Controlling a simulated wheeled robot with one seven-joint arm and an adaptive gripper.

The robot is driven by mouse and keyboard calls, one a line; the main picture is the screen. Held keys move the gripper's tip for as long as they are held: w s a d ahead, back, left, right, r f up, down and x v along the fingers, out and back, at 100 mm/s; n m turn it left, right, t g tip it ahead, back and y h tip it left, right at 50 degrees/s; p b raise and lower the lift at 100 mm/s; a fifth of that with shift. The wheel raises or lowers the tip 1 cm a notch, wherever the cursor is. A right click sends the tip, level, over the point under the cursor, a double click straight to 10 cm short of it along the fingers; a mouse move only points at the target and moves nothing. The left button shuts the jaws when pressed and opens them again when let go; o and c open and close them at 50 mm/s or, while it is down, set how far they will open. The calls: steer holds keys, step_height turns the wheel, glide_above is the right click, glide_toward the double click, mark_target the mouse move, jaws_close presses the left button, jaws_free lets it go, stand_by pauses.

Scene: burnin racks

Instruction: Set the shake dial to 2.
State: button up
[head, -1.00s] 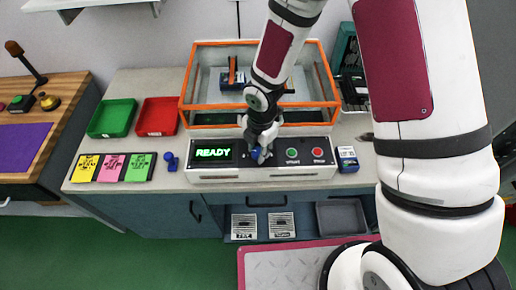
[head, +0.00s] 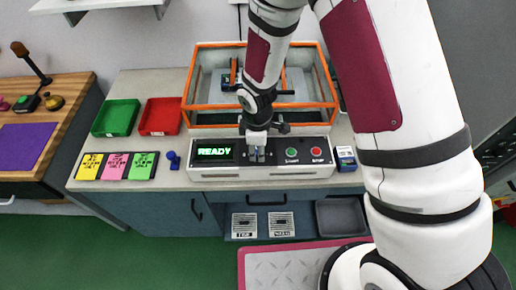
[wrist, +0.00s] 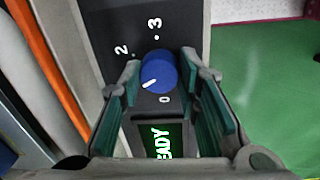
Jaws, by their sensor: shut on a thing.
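The blue shake dial (wrist: 158,72) sits on the dark face of the control panel, between my fingertips in the wrist view. Its white pointer mark faces lower left, between the printed 0 and 2, toward my left finger. The 2 and 3 show above the dial and the 0 below it. Any mark behind the left finger is hidden. My gripper (wrist: 161,70) is shut on the dial, one finger on each side. In the head view my gripper (head: 257,154) points down at the panel (head: 222,172) and covers the dial.
The panel's READY display (head: 214,151) is lit green, left of my gripper. A green button (head: 291,153) and a red button (head: 316,152) lie to its right. An orange-framed clear box (head: 210,105) stands behind. A small blue item (head: 172,160) lies left of the panel.

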steer(key=m+p, duration=0.1)
steer(key=m, duration=0.4)
steer(key=shift+m, duration=0.3)
steer(key=m, duration=0.5)
steer(key=shift+h+p, duration=0.3)
steer(key=shift+p, duration=0.05)
steer(key=shift+a+m, duration=0.1)
steer(key=shift+m, duration=0.3)
steer(key=o, duration=1.2)
steer(key=shift+r, duration=0.1)
steer(key=r, duration=1.1)
steer(key=shift+s+a+r, duration=0.1)
steer(key=shift+a+r, duration=0.25)
steer(key=shift+r, duration=0.05)
steer(key=shift+r, duration=0.1)
